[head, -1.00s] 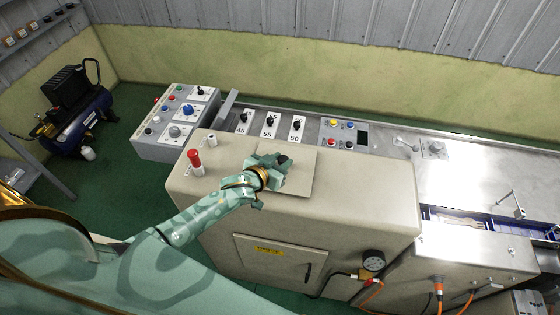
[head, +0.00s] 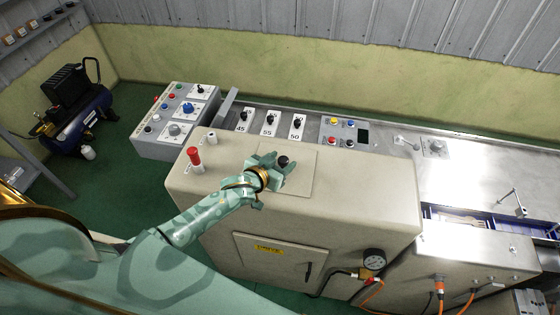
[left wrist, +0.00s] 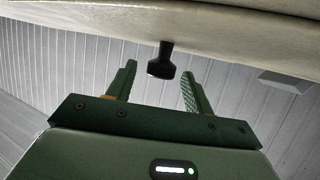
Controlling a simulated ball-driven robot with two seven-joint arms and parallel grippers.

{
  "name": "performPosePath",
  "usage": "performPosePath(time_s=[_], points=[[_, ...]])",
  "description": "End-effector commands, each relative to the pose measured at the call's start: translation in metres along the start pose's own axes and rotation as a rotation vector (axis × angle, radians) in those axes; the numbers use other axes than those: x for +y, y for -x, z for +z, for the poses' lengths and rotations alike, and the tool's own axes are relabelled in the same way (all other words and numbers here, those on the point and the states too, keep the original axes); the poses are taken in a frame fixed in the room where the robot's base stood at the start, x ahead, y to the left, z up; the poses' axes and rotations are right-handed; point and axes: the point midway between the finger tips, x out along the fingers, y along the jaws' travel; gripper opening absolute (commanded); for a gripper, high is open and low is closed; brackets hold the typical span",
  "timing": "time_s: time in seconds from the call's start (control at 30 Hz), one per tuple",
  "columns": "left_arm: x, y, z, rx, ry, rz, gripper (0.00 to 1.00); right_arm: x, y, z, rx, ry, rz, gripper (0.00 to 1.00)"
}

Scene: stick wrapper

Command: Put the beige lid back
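The beige lid (head: 300,178) is a thin square plate lying on the top of the beige cabinet (head: 365,195). It looks flat, with no clear gap at its edges. Its black knob (head: 282,161) stands up near the lid's middle. My left gripper (head: 273,165) is at the knob, just left of it in the head view. In the left wrist view, its green fingers (left wrist: 158,75) are spread apart, with the black knob (left wrist: 161,60) between and slightly beyond their tips, not clamped. My right gripper is not in view.
A red knob (head: 194,157) and a white cap (head: 211,138) stand on the cabinet left of my arm. Behind are black switches (head: 270,120) and a grey control box (head: 178,122). The cabinet top right of the lid is clear.

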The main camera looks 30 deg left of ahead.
Motion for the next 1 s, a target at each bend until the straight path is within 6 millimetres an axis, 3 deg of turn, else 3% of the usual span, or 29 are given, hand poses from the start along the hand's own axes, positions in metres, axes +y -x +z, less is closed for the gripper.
performPosePath(time_s=[0.2,0.5,0.7,1.0], points=[[0.000,0.009,-0.015,0.000,-0.001,0.001,0.52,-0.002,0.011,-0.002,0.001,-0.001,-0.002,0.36],[0.000,0.081,-0.010,-0.002,0.000,0.000,0.52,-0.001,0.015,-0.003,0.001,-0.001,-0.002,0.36],[0.000,0.115,-0.011,-0.001,0.001,0.000,0.52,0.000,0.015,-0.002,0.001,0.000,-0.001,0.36],[0.000,0.125,-0.011,0.000,0.000,-0.001,0.52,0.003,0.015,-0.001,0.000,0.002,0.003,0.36]])
